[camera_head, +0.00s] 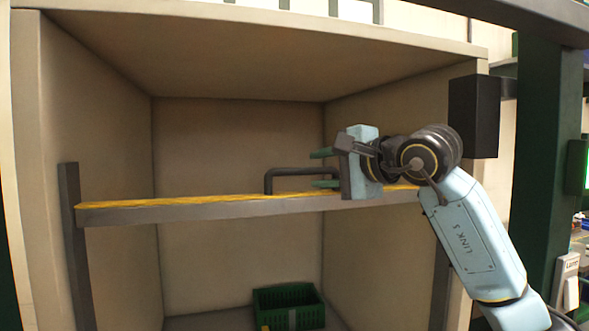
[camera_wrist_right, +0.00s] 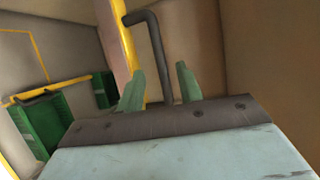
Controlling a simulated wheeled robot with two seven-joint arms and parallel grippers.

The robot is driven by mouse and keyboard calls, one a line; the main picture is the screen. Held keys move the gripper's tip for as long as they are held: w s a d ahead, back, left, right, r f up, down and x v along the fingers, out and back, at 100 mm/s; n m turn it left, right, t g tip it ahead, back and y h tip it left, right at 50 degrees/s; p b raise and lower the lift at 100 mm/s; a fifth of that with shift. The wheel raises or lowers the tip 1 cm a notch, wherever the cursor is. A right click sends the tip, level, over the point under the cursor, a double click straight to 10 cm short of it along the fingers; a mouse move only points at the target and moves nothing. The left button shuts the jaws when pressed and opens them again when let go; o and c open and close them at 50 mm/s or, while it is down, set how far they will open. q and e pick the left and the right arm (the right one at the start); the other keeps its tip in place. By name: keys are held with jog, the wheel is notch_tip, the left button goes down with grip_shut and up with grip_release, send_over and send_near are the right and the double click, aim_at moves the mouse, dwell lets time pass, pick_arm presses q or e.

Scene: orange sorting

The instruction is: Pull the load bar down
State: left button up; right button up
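The load bar (camera_head: 230,211) is a grey horizontal beam with a yellow top edge, spanning the front of a beige box-like bay. A dark bent handle (camera_head: 290,172) rises from it right of the middle. My right gripper (camera_head: 324,169) comes in from the right at the handle, its green fingers above and below the handle's level part. In the right wrist view the handle (camera_wrist_right: 155,50) runs between the two fingers (camera_wrist_right: 160,88), with gaps seen on both sides. The gripper is open. The handle's right end is hidden by my gripper. My left gripper is not in view.
A green crate (camera_head: 289,307) stands on the bay floor below the bar. A grey upright (camera_head: 75,245) stands at the bar's left end. A black box (camera_head: 473,116) and a dark green post (camera_head: 549,160) stand at the right. The space below the bar looks mostly clear.

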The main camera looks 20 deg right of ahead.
aim_at(304, 172)
jog(key=p+x, duration=0.1)
jog(key=x, duration=0.7)
jog(key=shift+a+p, duration=0.1)
jog(key=shift+p, duration=0.3)
jog(key=shift+f, duration=0.1)
jog(key=shift+c, duration=0.2)
grip_shut()
